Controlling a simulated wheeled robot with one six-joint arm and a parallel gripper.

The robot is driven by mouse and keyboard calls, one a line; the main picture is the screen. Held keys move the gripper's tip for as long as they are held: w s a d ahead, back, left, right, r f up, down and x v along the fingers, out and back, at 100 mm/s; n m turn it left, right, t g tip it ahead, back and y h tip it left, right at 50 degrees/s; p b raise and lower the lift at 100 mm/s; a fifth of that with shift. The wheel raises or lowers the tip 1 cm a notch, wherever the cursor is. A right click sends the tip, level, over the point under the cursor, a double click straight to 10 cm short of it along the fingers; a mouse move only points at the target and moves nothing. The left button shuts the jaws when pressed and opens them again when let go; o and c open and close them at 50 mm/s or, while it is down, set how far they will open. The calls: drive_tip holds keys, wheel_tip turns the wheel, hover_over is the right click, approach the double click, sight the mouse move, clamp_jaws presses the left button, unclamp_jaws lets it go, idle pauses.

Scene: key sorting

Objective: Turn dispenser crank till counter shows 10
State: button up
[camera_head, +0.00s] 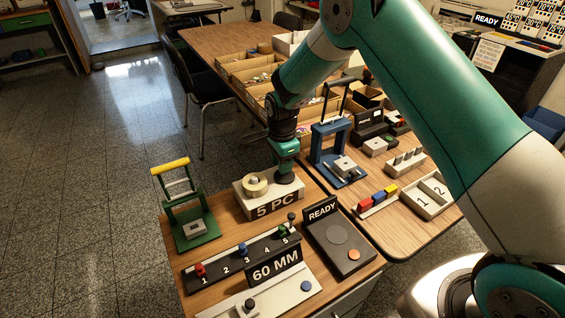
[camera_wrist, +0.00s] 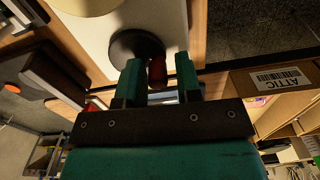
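The dispenser (camera_head: 246,200) is a white box on the near table, with a cream roll (camera_head: 256,184) on top. The counter sign (camera_head: 275,206) on its front reads "5 PC". My gripper (camera_head: 285,168) points down at the right end of the dispenser top. In the wrist view, a dark round crank disc (camera_wrist: 128,46) lies on the white top, with a reddish-brown knob (camera_wrist: 157,72) standing up. My gripper's two green fingers (camera_wrist: 161,68) straddle the knob, with a visible gap on the right side. In the head view my gripper hides most of the crank.
A "60 MM" sign (camera_head: 275,266) and a numbered slider rail (camera_head: 222,273) stand in front. A black "READY" box (camera_head: 342,250) is at the right. A green press (camera_head: 190,222) is left, and a blue press (camera_head: 325,157) stands close behind on the right.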

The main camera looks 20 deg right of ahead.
drive_tip(key=shift+o, duration=0.6)
wheel_tip(320, 180, up, 17)
drive_tip(key=b, duration=0.1)
drive_tip(key=shift+r, duration=0.2)
drive_tip(key=shift+s, duration=0.1)
